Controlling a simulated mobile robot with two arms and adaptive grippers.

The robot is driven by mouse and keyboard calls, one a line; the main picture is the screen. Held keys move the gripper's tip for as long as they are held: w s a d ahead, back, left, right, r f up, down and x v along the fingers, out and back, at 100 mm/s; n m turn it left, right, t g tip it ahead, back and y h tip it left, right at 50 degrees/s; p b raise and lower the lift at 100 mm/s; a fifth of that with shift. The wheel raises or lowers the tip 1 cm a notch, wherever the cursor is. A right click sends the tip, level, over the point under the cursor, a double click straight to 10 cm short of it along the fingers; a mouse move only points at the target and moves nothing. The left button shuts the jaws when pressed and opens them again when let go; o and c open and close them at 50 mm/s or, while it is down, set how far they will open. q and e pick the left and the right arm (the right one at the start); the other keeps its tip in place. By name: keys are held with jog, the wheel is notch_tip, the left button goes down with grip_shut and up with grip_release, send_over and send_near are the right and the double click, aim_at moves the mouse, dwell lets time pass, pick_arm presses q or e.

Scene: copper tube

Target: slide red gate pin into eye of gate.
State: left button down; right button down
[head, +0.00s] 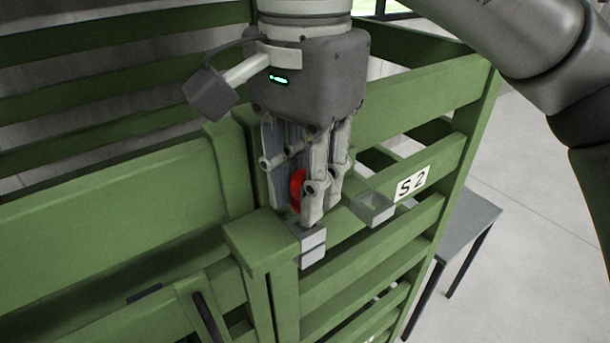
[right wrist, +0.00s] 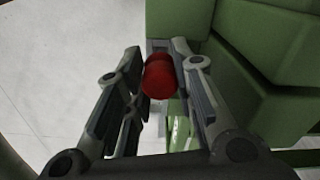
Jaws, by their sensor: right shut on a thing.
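My right gripper (head: 303,208) points straight down at the gate corner and is shut on the red gate pin (head: 296,186). Only part of the pin's red head shows between the fingers. In the right wrist view the round red head of the pin (right wrist: 159,78) sits between the fingers of my right gripper (right wrist: 157,58). Grey metal blocks (head: 312,248), seemingly the eye of the gate, sit right below the fingertips at the green gate post (head: 262,240). The pin's lower end is hidden, so I cannot tell whether it is inside the eye. My left gripper is not in view.
A grey open-topped bracket (head: 375,208) sits on the green rail to the right, near the S2 label (head: 411,186). Green slatted rails surround the gripper closely. A grey table (head: 470,228) stands beyond the crate on the right, over open floor.

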jog(key=shift+f+b, duration=1.05)
jog(key=shift+f, duration=0.35)
jog(key=c, duration=1.1)
grip_release()
jog(key=shift+c, duration=0.2)
jog(key=shift+r, duration=0.15)
notch_tip(320, 180, up, 12)
jog(key=shift+f, duration=0.1)
